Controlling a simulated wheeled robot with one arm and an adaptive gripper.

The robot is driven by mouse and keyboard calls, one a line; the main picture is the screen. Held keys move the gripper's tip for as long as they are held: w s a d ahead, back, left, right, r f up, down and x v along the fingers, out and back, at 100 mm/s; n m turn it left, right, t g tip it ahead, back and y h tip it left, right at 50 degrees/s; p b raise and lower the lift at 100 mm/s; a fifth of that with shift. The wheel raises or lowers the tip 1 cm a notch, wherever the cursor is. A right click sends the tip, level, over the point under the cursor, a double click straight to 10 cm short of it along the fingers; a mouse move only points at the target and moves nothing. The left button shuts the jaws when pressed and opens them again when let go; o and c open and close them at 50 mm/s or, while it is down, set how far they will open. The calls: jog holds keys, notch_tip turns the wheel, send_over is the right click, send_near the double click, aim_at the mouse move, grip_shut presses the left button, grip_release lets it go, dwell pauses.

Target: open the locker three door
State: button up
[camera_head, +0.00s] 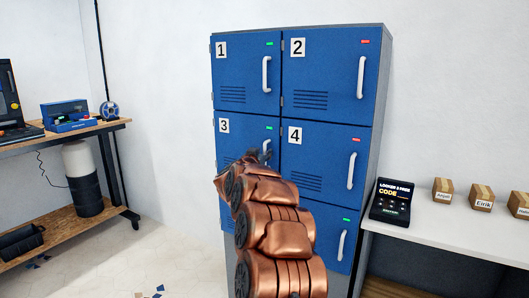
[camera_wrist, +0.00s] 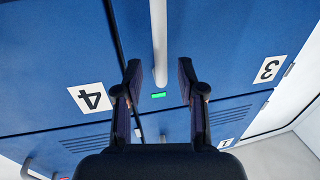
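The locker three door (camera_head: 245,137) is blue, with a "3" label at its upper left and a green light. It looks shut, flush with its neighbours. Its pale upright handle (camera_wrist: 159,40) shows in the wrist view, which is upside down. My gripper (camera_wrist: 160,75) is open, with one finger on each side of the handle's line near its light end. I cannot tell how deep the fingers reach, and they do not visibly pinch it. In the head view my copper-coloured arm hides most of door three, and my gripper (camera_head: 259,157) is at its handle.
Doors one (camera_head: 246,70), two (camera_head: 325,70) and four (camera_head: 320,150) look shut; two and four show red lights. A keypad box (camera_head: 393,200) and small labelled boxes (camera_head: 443,191) stand on a white table at right. A workbench (camera_head: 60,137) is at left, with open floor between.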

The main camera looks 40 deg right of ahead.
jog(key=shift+x, duration=1.5)
jog(key=shift+c, duration=0.3)
jog(key=shift+f, duration=0.1)
grip_shut()
jog(key=shift+a, duration=0.2)
jog(key=shift+d+p, duration=0.1)
jog(key=shift+p, duration=0.2)
